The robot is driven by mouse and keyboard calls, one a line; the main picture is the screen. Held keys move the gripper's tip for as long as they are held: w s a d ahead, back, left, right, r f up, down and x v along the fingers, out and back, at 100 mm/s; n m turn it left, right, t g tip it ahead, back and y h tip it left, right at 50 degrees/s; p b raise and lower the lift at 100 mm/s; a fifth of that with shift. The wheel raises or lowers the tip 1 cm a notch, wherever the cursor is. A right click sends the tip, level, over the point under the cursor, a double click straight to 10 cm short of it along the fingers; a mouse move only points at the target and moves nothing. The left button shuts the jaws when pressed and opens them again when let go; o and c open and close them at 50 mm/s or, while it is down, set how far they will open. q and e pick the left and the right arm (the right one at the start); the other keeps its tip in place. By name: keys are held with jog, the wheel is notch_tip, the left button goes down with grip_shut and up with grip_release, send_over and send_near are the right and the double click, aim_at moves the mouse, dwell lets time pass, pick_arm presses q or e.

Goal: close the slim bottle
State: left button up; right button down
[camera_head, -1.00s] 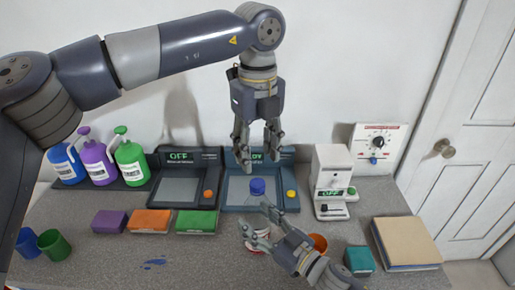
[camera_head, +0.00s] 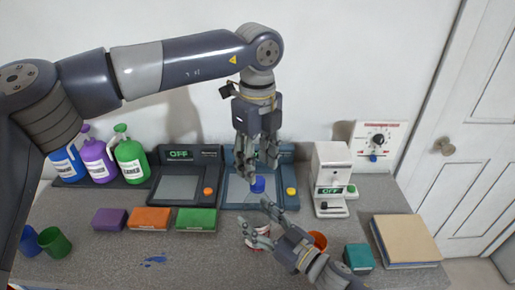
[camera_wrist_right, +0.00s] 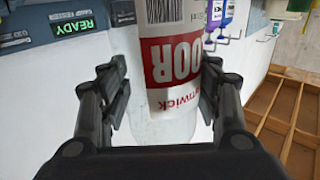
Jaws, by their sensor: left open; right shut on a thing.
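The slim bottle (camera_wrist_right: 172,75), with a white and red label and a clear part near my palm, is between the fingers of my right gripper (camera_wrist_right: 162,95), which is shut on it. In the head view my right gripper (camera_head: 259,219) holds it above the counter's front area, and its label shows below the fingers. A blue cap (camera_head: 257,185) shows above that gripper. I cannot tell whether it rests on the bottle or lies behind it. My left gripper (camera_head: 262,170) is open, pointing down, with its fingertips just above the cap.
Two dark stations (camera_head: 185,190) (camera_head: 232,196) with buttons stand at the back. A white machine (camera_head: 331,170) is at right, with a cardboard-coloured box (camera_head: 405,238) nearby. Purple, orange and green blocks (camera_head: 196,219) lie left. An orange cup (camera_head: 318,241) sits close to my right gripper.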

aim_at(257, 176)
pick_arm(q)
jog(key=shift+f, duration=2.2)
